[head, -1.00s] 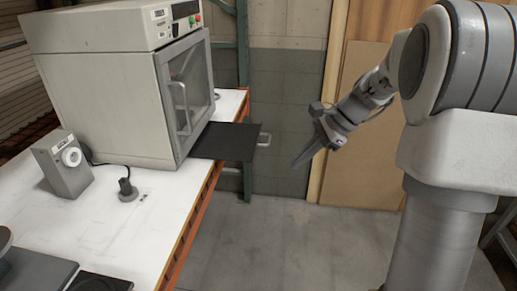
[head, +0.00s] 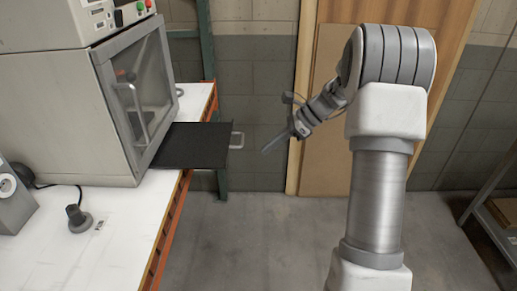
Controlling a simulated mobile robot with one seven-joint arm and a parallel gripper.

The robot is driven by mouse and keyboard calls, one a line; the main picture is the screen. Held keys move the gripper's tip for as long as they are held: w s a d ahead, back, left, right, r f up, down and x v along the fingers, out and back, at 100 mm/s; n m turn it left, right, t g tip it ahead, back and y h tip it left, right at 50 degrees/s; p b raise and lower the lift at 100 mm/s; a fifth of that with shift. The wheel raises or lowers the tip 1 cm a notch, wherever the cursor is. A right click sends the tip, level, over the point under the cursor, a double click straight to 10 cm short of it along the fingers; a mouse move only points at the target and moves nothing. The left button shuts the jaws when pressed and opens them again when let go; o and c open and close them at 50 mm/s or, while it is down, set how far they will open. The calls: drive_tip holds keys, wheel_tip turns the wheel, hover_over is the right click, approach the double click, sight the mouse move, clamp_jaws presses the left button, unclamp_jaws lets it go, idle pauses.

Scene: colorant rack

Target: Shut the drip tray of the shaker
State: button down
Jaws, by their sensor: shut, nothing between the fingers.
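The shaker (head: 75,110) is a large pale box with a windowed door at the left of the head view. The door looks shut. Its black drip tray (head: 195,146) sticks out from low on the shaker, past the bench edge.
The white bench (head: 120,220) has an orange frame along its edge. A dark knob-like object (head: 77,217) and a grey box (head: 12,200) stand on it. A shelf unit (head: 500,215) is at the far right. The floor (head: 240,240) between bench and my arm is clear.

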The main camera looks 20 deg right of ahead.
sight(165, 166)
drive_tip(key=w+a+f+b, duration=0.1)
drive_tip(key=w+a+f, duration=0.2)
drive_tip(key=a, duration=0.6)
drive_tip(key=shift+a+f, duration=0.15)
drive_tip(key=shift+f, duration=1.25)
drive_tip(key=shift+a, duration=0.1)
drive_tip(key=w+a+p, duration=0.1)
drive_tip(key=w+a, duration=0.1)
drive_tip(key=a, duration=0.4)
drive_tip(key=w+a+p, duration=0.2)
drive_tip(key=a, duration=0.4)
drive_tip(key=w+a+p, duration=0.1)
drive_tip(key=w+a, duration=0.1)
drive_tip(key=a, duration=0.4)
drive_tip(key=shift+a+p, duration=0.35)
drive_tip(key=shift+d, duration=0.15)
